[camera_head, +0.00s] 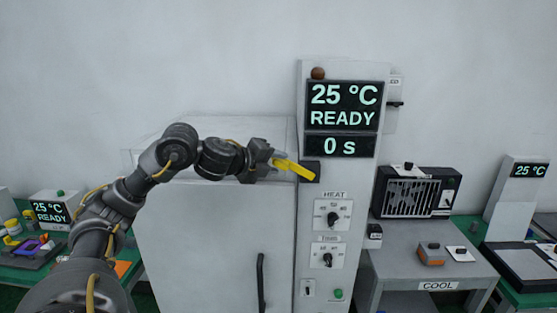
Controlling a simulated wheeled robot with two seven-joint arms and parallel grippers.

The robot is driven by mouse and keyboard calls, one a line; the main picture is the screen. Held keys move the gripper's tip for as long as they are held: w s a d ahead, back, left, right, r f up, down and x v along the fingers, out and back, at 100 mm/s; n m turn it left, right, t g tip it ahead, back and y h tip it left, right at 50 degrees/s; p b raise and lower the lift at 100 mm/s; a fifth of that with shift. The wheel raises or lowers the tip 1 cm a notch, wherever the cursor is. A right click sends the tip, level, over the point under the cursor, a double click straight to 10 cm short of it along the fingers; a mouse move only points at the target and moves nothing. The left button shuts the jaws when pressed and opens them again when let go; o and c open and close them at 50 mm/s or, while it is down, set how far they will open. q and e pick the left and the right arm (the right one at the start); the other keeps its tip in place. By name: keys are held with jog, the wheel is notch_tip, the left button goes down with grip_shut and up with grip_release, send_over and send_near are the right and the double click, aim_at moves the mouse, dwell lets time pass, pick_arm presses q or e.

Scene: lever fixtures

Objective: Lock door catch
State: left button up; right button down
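The yellow catch lever (294,168) is at the upper right of the white cabinet door (215,235). It slants slightly down to the right and meets a dark block (311,172) on the cabinet's front panel. My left gripper (272,161) is at the lever's left end, very close to it or touching it. The fingers are small and partly overlap the lever, so I cannot tell how far apart they are. The door looks flush with the panel, with a black vertical handle (261,283) low on its right side. My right gripper is out of view.
The control panel (299,220) carries a display reading 25 °C READY and 0 s, with HEAT and timer knobs (333,219) below. A grey COOL table (400,270) with a fan unit (416,192) stands to the right. Green benches (28,276) flank both sides.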

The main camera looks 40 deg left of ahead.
pick_arm(q)
jog(key=shift+w+d+f, duration=0.1)
jog(key=shift+w+f, duration=0.15)
jog(key=shift+w, duration=0.4)
jog(key=shift+c, duration=0.5)
grip_shut()
